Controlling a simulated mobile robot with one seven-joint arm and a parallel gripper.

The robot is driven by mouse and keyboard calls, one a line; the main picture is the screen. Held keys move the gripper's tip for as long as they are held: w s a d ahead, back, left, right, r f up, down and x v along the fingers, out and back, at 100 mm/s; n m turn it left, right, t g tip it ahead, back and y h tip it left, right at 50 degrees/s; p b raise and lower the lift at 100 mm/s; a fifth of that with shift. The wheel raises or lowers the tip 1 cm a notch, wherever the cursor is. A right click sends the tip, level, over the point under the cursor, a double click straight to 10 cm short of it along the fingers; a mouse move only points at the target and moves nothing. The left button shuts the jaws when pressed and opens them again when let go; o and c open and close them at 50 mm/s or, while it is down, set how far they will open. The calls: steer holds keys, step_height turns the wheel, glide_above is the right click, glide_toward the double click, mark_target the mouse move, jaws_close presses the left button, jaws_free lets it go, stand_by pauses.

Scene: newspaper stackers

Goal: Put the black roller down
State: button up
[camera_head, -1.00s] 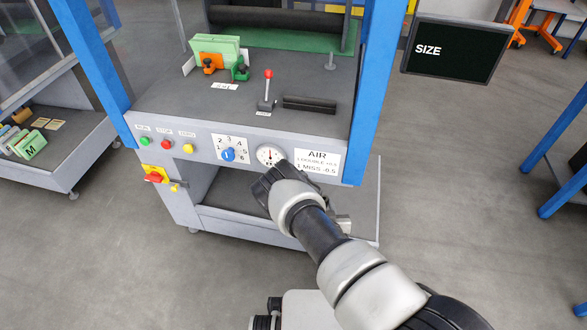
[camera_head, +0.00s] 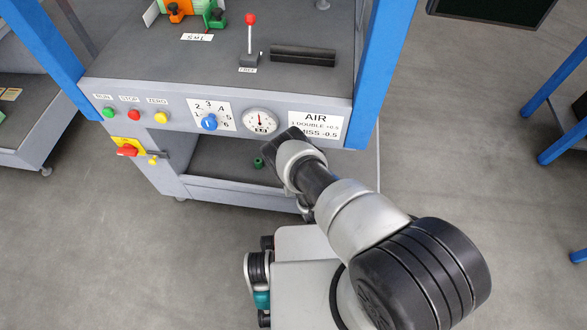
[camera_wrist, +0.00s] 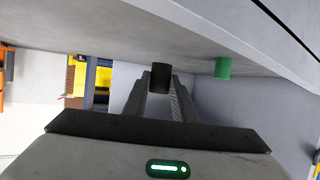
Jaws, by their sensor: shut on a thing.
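In the wrist view a small black roller (camera_wrist: 160,80) sits between the tips of the two long fingers of my gripper (camera_wrist: 160,88). The gripper is shut on it. A grey surface lies close around the roller; I cannot tell whether the roller touches it. In the head view my arm reaches to the front of the grey machine, below the air gauge (camera_head: 260,121). The fingers and roller are hidden there. A green cylinder (camera_wrist: 222,68) stands to the right of the roller in the wrist view. A small green piece on the lower shelf shows in the head view (camera_head: 258,162).
The machine's lower shelf (camera_head: 215,165) is open at the front. Above it is a control panel with buttons, a blue dial (camera_head: 209,122) and an AIR label (camera_head: 316,124). The top deck holds a red-knobbed lever (camera_head: 250,40) and a black bar (camera_head: 303,56).

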step_height(320, 180, down, 4)
steer(key=shift+r+b, duration=0.2)
steer(key=shift+b, duration=0.6)
steer(key=shift+d+f, duration=0.1)
steer(key=shift+f, duration=0.05)
steer(key=o, duration=1)
steer(key=shift+o, duration=0.2)
